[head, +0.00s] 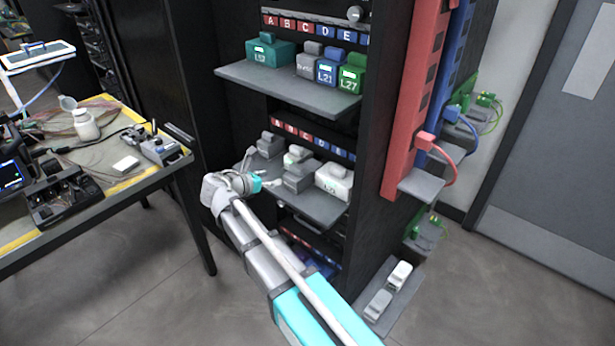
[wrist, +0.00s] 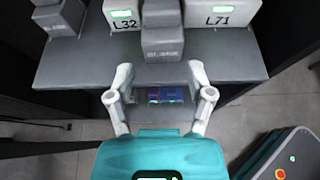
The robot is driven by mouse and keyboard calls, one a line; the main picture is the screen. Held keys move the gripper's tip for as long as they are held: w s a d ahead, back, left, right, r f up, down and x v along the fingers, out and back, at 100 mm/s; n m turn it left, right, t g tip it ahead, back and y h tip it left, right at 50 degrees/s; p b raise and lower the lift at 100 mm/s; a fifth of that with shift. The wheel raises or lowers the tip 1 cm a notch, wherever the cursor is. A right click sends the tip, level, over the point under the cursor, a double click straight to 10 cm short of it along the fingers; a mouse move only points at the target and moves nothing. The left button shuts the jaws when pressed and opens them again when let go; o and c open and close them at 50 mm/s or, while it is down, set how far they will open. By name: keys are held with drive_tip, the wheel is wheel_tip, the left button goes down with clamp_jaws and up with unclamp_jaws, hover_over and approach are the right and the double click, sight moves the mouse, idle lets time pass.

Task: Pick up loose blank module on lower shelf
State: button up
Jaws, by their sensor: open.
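The loose grey blank module (wrist: 163,45) sits on the lower shelf (wrist: 95,70), close to its front edge, with its label facing my wrist camera. It stands between and in front of a white module L32 (wrist: 123,18) and a white module L71 (wrist: 222,18). In the head view the grey blank module (head: 297,179) is on the lower shelf (head: 318,208), to the right of my gripper. My gripper (wrist: 162,74) is open and empty, its two fingertips at the shelf's front edge, one to each side of the module's line. It also shows in the head view (head: 266,175).
Another grey module (head: 270,146) stands at the left of the lower shelf. The upper shelf (head: 290,84) holds several modules above. A red rail (head: 412,100) and a small side shelf (head: 392,300) with two modules are at right. A cluttered workbench (head: 60,215) stands left.

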sight(294, 172)
drive_tip(key=shift+o, duration=1.3)
drive_tip(key=shift+d, duration=0.1)
drive_tip(key=b+x, duration=0.3)
drive_tip(key=x, duration=0.4)
drive_tip(key=shift+w+d+f, duration=0.15)
drive_tip(key=shift+w+f, duration=0.1)
drive_tip(key=shift+w+d+f, duration=0.1)
drive_tip(key=shift+w+d, duration=0.25)
drive_tip(key=shift+b+x, duration=1.1)
drive_tip(key=shift+x, duration=1.3)
drive_tip(key=shift+w+d, duration=0.15)
drive_tip(key=shift+d, duration=0.05)
drive_tip(key=shift+c, duration=0.3)
